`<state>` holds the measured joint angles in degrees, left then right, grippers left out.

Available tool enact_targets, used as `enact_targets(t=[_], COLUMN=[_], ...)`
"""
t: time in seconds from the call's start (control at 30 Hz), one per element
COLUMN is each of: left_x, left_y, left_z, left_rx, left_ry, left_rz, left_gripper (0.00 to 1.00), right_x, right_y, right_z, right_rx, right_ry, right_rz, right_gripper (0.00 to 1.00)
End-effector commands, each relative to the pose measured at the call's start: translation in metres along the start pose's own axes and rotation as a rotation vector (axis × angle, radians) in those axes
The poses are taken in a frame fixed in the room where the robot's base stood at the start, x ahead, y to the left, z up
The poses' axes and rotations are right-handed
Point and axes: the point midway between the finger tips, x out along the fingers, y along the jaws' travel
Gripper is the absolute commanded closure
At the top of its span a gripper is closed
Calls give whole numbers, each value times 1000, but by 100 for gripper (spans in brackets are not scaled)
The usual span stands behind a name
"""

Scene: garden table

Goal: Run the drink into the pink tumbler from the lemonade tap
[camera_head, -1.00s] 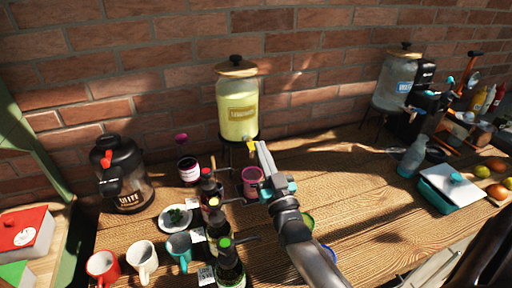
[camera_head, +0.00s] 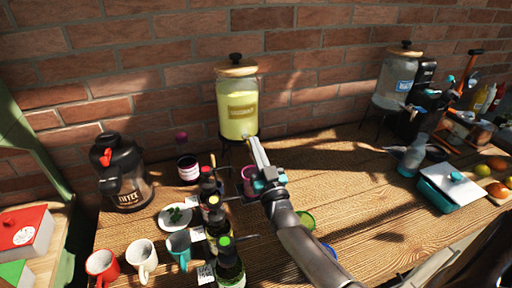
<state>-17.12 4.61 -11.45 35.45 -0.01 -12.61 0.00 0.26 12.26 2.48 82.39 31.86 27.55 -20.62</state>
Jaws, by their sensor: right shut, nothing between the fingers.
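The lemonade dispenser (camera_head: 238,108) is a glass jar of yellow drink with a wooden lid, on a dark stand against the brick wall. Its tap is mostly hidden behind my right gripper (camera_head: 257,148). That gripper is shut and empty, its fingertips at the tap just below the jar. The pink tumbler (camera_head: 247,182) stands on the table under the tap area, partly covered by my gripper. I cannot tell whether there is drink in it. My left gripper is not in view.
Several dark bottles (camera_head: 229,262) stand front left of the tumbler. Mugs (camera_head: 143,258), a plate (camera_head: 175,216) and a coffee pot (camera_head: 122,178) are further left. A water dispenser (camera_head: 396,80) and a teal box (camera_head: 449,189) are right. The table right of my arm is mostly clear.

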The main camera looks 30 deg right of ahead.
Motion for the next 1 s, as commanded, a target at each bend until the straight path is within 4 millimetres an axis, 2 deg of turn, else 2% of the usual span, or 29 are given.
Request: enact_targets(t=[0.3, 1.0], left_x=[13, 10], left_y=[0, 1], left_z=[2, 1], left_rx=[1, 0], left_ry=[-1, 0], left_rz=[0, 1], left_gripper=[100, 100], right_x=[-10, -9], right_y=[0, 0], right_z=[24, 21], right_rx=[0, 0], right_ry=[-2, -3], right_rz=[1, 0], right_gripper=[100, 100])
